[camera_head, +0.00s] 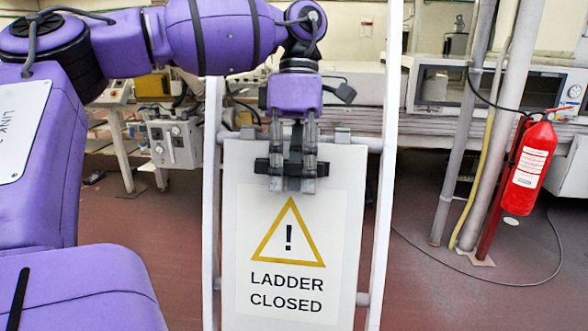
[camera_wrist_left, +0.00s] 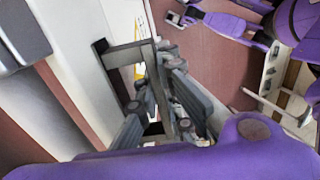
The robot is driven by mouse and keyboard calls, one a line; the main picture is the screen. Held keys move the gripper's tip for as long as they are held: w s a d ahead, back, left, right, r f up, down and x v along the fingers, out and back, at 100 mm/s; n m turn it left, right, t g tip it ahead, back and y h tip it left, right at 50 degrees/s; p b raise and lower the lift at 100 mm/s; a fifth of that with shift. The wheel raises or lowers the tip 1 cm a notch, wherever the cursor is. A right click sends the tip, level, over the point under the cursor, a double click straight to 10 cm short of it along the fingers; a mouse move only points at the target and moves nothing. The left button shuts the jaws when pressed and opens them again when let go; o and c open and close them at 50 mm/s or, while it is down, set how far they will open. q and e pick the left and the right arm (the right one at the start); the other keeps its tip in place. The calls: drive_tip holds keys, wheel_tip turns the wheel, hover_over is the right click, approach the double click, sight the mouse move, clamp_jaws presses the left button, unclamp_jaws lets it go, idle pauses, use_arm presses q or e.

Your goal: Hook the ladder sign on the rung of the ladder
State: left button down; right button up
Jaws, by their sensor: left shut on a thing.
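The white ladder sign (camera_head: 345,215), with a yellow warning triangle and "LADDER CLOSED", is upright in front of the white ladder (camera_head: 381,215). My left gripper (camera_head: 292,186) is shut on the dark grip block (camera_head: 262,167) at the sign's upper middle; the block also shows in the left wrist view (camera_wrist_left: 122,56). Two grey hooks (camera_head: 342,134) on the sign's top edge are level with the upper rung (camera_head: 373,144). I cannot tell whether they sit over it or in front of it. What looks like my right gripper (camera_wrist_left: 180,17) is small at the wrist view's top.
A red fire extinguisher (camera_head: 528,165) stands by grey pipes at right, with a cable on the floor. A workbench with machines (camera_head: 172,143) runs behind the ladder. The reddish floor (camera_head: 430,285) right of the ladder is mostly clear.

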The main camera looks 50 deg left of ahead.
use_arm(q)
drive_tip(key=c, duration=1.8)
unclamp_jaws()
drive_tip(key=v, duration=1.2)
drive_tip(key=shift+s, duration=0.1)
